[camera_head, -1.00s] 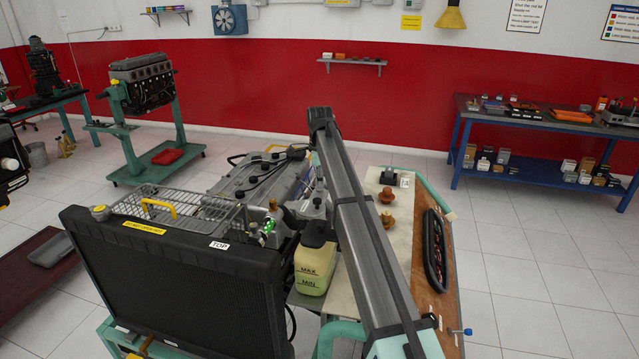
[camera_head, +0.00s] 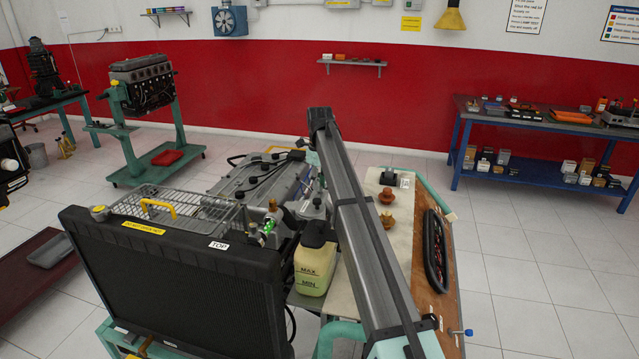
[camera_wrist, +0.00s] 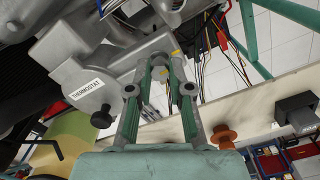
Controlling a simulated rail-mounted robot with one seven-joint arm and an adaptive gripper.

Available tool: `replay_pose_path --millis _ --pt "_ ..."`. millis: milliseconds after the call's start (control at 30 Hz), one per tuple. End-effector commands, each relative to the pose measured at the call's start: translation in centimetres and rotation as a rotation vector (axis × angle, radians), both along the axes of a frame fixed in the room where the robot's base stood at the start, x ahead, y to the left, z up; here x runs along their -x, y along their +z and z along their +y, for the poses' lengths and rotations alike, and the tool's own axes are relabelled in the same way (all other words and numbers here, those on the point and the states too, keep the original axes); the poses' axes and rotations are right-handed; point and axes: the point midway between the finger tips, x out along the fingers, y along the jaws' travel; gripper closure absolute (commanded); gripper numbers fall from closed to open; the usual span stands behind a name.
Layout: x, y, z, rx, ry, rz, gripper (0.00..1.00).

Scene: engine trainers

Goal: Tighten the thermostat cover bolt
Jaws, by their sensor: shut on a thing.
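In the wrist view, the grey thermostat housing (camera_wrist: 66,48) fills the upper left, with a white "THERMOSTAT" label (camera_wrist: 87,88) on it. A black knob (camera_wrist: 101,118) shows below the label. My gripper (camera_wrist: 160,68) reaches up to the cover at the picture's middle. Its two green-and-grey fingers close in on a small grey part (camera_wrist: 158,73), which looks like the cover bolt. The fingertips hide much of it, so I cannot tell how far it is seated. In the head view, my gripper and the bolt cannot be made out clearly.
The radiator (camera_head: 175,285) and coolant bottle (camera_head: 315,262) stand close at the front. The engine (camera_head: 262,180) lies behind. Brown flanged parts (camera_head: 387,196) and a black oval item (camera_head: 435,250) lie on the board at right. Loose wires (camera_wrist: 213,32) hang near my fingers.

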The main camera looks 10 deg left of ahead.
Motion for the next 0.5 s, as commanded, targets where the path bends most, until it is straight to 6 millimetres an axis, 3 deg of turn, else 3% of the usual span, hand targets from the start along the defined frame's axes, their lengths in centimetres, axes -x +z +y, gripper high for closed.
replay_pose_path --millis 500 --pt "0.16 -0.18 -0.06 0.002 -0.054 0.004 1.0"
